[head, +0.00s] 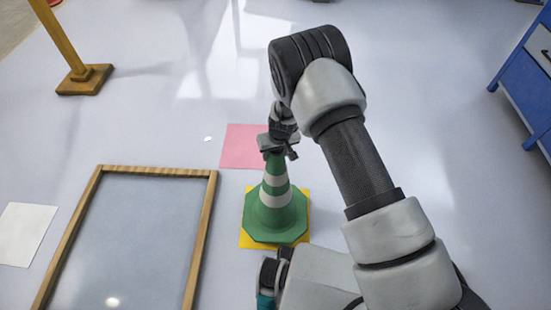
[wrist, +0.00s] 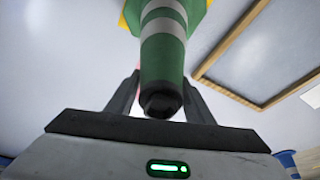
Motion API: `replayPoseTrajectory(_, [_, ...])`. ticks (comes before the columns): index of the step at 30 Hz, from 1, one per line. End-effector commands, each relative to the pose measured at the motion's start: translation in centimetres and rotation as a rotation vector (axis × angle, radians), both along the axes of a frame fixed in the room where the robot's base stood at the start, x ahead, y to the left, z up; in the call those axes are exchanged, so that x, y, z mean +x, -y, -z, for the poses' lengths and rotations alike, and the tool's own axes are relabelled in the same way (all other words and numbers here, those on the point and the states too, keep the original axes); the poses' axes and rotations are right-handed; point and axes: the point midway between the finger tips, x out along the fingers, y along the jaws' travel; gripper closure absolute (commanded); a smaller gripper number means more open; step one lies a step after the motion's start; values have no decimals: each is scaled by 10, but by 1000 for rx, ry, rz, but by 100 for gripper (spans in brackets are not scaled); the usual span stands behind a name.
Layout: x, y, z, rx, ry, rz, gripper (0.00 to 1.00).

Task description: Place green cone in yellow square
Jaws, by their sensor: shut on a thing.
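The green cone (head: 270,217) with white bands stands upright over the yellow square (head: 305,238) in the head view. Yellow shows around its base at the right, front and left. I cannot tell whether the base touches the floor. My gripper (head: 277,150) is shut on the cone's top. In the wrist view, the cone (wrist: 163,55) runs up from between the two fingers (wrist: 160,95), its dark tip nearest the camera. A bit of the yellow square (wrist: 123,22) shows beside the cone's base there.
A pink square (head: 240,147) lies behind the cone. A wood-framed panel (head: 208,215) lies to the left, with a white sheet (head: 22,232) beyond it. A wooden post (head: 70,50) stands at the back left, and a blue cabinet (head: 525,75) at the right.

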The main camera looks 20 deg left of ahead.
Motion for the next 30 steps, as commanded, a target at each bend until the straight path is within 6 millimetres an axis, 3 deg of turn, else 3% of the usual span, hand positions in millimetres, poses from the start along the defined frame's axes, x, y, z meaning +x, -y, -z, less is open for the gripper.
replayPoseTrajectory(8, [2,-1,17,3,4,1,100])
replayPoseTrajectory(15, [2,-1,45,4,5,1,100])
replayPoseTrajectory(26, [3,-1,47,3,6,0,100])
replayPoseTrajectory(27, [1,0,50,1,2,0,49])
replayPoseTrajectory(30, [1,0,50,1,2,0,34])
